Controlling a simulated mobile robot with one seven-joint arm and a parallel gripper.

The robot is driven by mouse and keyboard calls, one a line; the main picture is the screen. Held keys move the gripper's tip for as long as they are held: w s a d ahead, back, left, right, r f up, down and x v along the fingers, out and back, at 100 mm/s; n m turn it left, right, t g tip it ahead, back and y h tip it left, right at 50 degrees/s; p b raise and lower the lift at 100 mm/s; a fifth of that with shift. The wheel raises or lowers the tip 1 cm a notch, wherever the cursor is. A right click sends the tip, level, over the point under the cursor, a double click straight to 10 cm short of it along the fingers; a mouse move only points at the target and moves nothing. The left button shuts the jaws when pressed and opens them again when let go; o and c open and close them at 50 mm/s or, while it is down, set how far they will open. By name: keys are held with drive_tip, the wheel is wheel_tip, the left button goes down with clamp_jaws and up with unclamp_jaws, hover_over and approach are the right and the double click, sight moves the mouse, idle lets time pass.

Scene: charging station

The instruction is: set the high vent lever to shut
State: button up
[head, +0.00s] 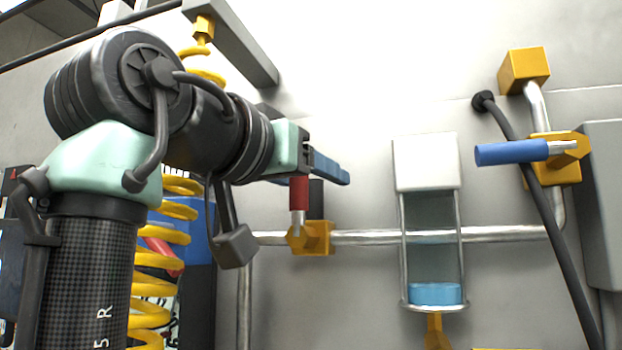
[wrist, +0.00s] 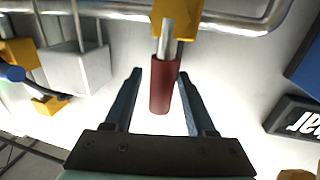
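A lever with a red grip (head: 299,192) stands upright on a yellow valve body (head: 318,238) on the horizontal pipe. A second lever, with a blue grip (head: 511,153), lies about horizontal on a higher yellow valve (head: 556,172) at the right. I cannot read a label telling which is the high vent lever. My gripper (head: 338,174) is at the top of the red grip. In the wrist view my gripper (wrist: 160,75) is open, with one blue finger on each side of the red grip (wrist: 162,88). The right finger is very close to it; contact is unclear.
A sight glass (head: 434,240) with blue liquid stands between the two levers. A black cable (head: 540,190) hangs by the blue lever, and a grey box (head: 604,200) is at the right edge. A yellow coil (head: 150,290) hangs behind my arm.

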clamp_jaws()
idle(1.3)
